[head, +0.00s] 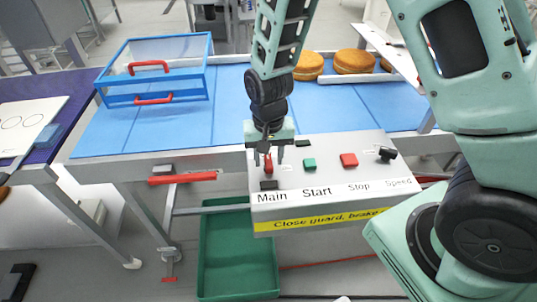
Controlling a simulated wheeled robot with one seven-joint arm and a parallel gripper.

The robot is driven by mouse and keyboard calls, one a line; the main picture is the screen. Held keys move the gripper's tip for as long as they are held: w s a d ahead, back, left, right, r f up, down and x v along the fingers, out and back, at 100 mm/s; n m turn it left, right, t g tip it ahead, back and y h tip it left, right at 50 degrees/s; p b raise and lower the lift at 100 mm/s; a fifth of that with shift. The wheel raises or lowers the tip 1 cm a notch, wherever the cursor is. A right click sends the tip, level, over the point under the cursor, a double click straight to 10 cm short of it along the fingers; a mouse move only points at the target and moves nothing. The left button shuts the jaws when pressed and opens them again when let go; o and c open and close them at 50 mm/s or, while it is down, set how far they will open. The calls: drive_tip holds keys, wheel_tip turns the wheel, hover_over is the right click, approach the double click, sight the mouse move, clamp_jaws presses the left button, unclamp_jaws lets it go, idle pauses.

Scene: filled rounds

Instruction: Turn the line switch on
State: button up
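A grey control panel (330,215) stands at the front of the blue conveyor. It carries the labels Main, Start, Stop and Speed. Above Main is a red switch lever (268,165) with a dark block (268,185) below it. A green button (309,164) sits above Start, a red button (348,160) above Stop and a black knob (386,154) above Speed. My gripper (269,160) points down over the Main switch. Its fingers are apart, one on each side of the red lever. I cannot tell whether they touch it.
A blue-framed clear guard (155,70) with red handles stands raised at the belt's left. A red lever bar (183,178) juts from the conveyor's front. Round orange-brown cakes (354,61) lie on the belt. A green bin (237,260) stands on the floor below.

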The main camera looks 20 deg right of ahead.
drive_tip(key=shift+f, duration=0.1)
clamp_jaws()
drive_tip(key=shift+m, duration=0.3)
drive_tip(key=m+p, duration=0.2)
drive_tip(key=m, duration=0.2)
drive_tip(key=m+p, duration=0.2)
drive_tip(key=m, duration=0.2)
drive_tip(key=shift+m, duration=0.4)
drive_tip(key=m+p, duration=0.2)
drive_tip(key=m, duration=0.2)
drive_tip(key=shift+r, duration=0.2)
drive_tip(key=shift+w+f+m+p, duration=0.1)
drive_tip(key=shift+m+p, duration=1.2)
drive_tip(key=shift+m, duration=0.9)
